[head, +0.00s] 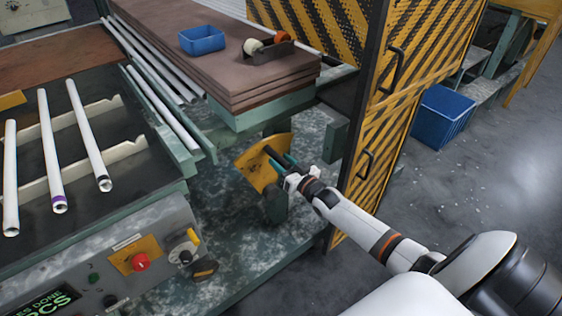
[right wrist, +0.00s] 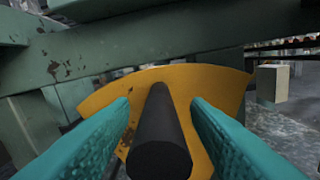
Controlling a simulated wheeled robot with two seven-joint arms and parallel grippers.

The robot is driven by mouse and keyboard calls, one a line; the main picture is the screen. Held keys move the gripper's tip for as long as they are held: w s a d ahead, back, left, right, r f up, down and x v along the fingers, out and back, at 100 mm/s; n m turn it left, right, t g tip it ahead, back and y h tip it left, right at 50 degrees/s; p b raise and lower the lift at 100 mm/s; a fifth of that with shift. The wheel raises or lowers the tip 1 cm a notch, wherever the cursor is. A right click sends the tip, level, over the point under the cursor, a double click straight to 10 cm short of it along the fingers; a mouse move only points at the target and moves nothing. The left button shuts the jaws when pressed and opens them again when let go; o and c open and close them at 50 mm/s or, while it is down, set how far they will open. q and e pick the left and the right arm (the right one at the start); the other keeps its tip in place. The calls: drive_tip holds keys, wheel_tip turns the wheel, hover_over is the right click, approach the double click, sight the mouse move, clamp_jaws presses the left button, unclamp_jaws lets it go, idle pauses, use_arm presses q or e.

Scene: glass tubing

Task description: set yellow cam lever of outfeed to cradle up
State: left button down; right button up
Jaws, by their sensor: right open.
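The yellow cam lever's fan-shaped plate (head: 259,169) stands on a green post below the stack of brown boards. In the right wrist view the same yellow plate (right wrist: 195,84) fills the middle, with a dark round handle (right wrist: 160,138) sticking out toward the camera. My right gripper (head: 281,166) is at the plate, coming from the right. Its two teal fingers (right wrist: 160,125) are open, one on each side of the dark handle, with a visible gap on both sides. My left gripper is not in view.
A black-and-yellow striped guard (head: 385,140) stands right behind my right arm. Green frame beams (right wrist: 130,50) run above the plate. A control panel with a red knob (head: 140,262) is at lower left. White tubes (head: 88,135) lie in a rack at left. A blue bin (head: 442,116) stands on the floor.

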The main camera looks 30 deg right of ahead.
drive_tip(key=shift+w, duration=0.45)
drive_tip(key=shift+c, duration=0.3)
clamp_jaws()
drive_tip(key=shift+a, duration=0.1)
